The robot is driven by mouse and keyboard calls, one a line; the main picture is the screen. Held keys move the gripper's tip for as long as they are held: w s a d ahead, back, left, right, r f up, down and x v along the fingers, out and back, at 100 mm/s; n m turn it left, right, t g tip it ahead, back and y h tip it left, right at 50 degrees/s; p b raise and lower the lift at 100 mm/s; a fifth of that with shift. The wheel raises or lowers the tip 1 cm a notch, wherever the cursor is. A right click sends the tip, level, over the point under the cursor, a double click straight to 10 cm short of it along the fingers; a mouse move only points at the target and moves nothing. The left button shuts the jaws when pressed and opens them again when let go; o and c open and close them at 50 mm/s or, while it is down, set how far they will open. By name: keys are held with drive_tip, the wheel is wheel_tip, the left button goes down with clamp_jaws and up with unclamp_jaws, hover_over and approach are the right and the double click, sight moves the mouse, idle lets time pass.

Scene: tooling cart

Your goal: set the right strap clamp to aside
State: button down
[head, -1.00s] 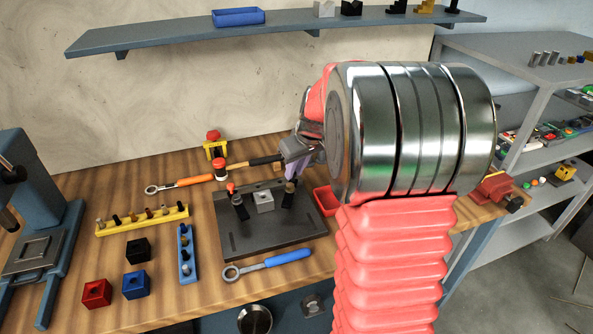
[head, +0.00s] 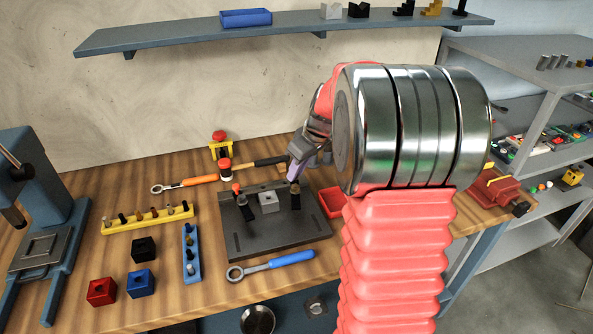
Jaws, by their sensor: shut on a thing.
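The dark fixture plate (head: 270,240) lies on the wooden bench, with a grey block (head: 268,202) on it. The left strap clamp (head: 239,204), dark with an orange-red top, stands left of the block. The right strap clamp (head: 295,198) is a dark upright piece right of the block, at the plate's back right. My gripper (head: 293,176) comes down from above and is shut on the top of the right strap clamp. The fingers hide that top, and I cannot tell whether the clamp's foot touches the plate.
A red tray (head: 330,202) is right of the plate, partly behind my arm. A hammer (head: 268,162) and orange-handled wrench (head: 190,183) lie behind. A blue-handled wrench (head: 285,259) lies in front. A red vise (head: 490,190) stands at the bench's right end.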

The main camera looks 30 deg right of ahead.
drive_tip(key=c, duration=1.7)
unclamp_jaws()
drive_tip(key=shift+o, duration=0.2)
drive_tip(key=v, duration=1.3)
drive_tip(key=shift+s+r, duration=0.2)
drive_tip(key=shift+r, duration=0.1)
drive_tip(key=shift+s+d, duration=0.1)
